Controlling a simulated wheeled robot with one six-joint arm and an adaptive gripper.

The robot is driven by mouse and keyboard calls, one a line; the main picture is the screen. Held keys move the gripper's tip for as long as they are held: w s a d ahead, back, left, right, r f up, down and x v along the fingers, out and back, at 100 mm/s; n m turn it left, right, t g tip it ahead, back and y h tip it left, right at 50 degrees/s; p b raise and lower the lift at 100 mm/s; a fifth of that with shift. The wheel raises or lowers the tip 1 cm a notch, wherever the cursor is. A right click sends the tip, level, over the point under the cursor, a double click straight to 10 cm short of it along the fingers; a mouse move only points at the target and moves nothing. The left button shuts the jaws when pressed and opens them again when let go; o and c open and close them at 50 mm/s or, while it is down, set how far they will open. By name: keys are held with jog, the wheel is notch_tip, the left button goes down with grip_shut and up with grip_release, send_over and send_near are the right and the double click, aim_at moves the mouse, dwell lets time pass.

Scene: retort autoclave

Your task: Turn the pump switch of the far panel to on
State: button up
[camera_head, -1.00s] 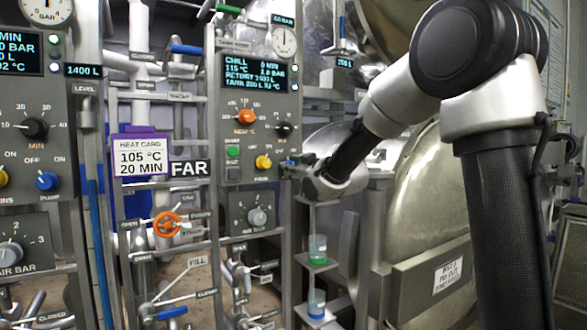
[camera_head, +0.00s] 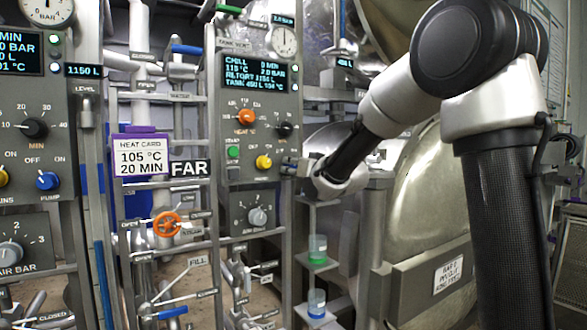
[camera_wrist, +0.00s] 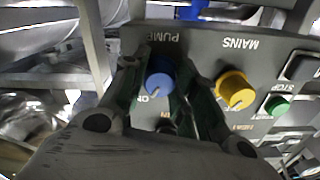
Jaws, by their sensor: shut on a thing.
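The far panel (camera_head: 262,140) stands left of my arm in the head view, beside a FAR label. Its pump switch is a round blue knob (camera_wrist: 159,76) with a white pointer mark, under the upside-down word PUMP in the wrist view. My gripper (camera_wrist: 165,80) has its fingers on both sides of this knob and is shut on it. The lettering by the pointer is partly covered, so I cannot tell its exact setting.
The yellow mains knob (camera_wrist: 235,91) sits close beside my finger, with a green button (camera_wrist: 277,105) beyond it. An orange knob (camera_head: 246,117) and a black knob (camera_head: 284,129) are higher on the panel. A nearer panel (camera_head: 32,105) with its own blue knob (camera_head: 47,181) stands at left.

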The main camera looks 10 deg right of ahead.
dwell(0.5)
jog(key=o, duration=1)
jog(key=shift+s, duration=0.1)
jog(key=v, duration=1.1)
jog(key=shift+s+d, duration=0.15)
jog(key=shift+s, duration=0.2)
